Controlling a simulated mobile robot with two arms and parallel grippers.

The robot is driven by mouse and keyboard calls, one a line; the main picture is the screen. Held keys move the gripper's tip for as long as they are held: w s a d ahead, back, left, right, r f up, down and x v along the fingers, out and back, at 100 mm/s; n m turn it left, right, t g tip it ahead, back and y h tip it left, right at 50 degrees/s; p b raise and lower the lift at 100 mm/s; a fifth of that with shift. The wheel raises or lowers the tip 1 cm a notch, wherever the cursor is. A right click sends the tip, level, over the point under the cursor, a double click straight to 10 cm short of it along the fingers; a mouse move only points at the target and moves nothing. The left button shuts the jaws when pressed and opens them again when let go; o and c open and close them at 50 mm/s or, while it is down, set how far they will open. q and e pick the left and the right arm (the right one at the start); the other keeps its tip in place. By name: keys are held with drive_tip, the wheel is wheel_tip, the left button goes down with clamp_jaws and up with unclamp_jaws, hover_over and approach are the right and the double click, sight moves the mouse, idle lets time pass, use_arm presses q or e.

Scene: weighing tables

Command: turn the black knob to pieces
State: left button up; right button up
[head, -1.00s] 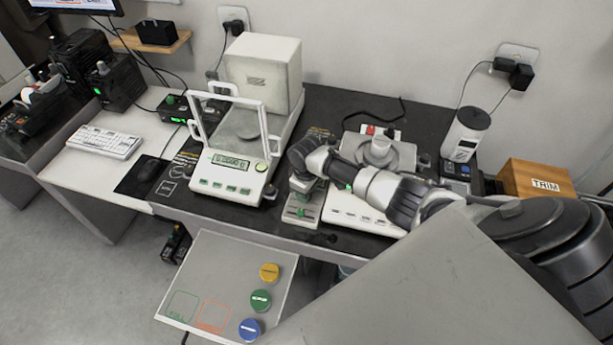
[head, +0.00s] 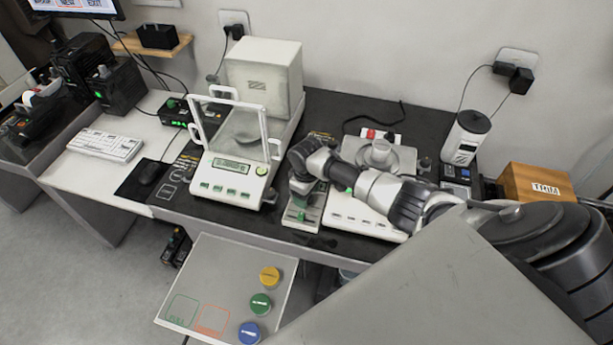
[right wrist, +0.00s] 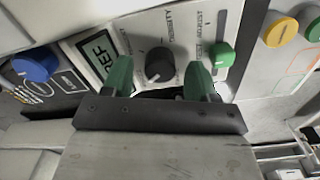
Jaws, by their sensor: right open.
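The black knob (right wrist: 156,65) shows in the right wrist view on a light panel, beside a display reading REF (right wrist: 97,55). A white pointer line shows on it, and printed labels lie around it, only partly legible. My right gripper (right wrist: 160,80) has two green fingers, open, with the knob in the gap between the tips. I cannot tell if either finger touches it. In the head view my right gripper (head: 303,196) is over the small panel device (head: 299,221), and the black knob is hidden there. My left gripper is not in view.
A green knob (right wrist: 222,54) sits close to the right finger. A blue knob (right wrist: 36,68) is at left. A glass-shielded balance (head: 228,184) stands left of the device and a flat scale (head: 362,212) right. A grey board with coloured caps (head: 220,268) lies in front.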

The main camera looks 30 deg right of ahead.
wheel_tip(320, 180, up, 10)
drive_tip(key=shift+b, duration=0.4)
idle(0.3)
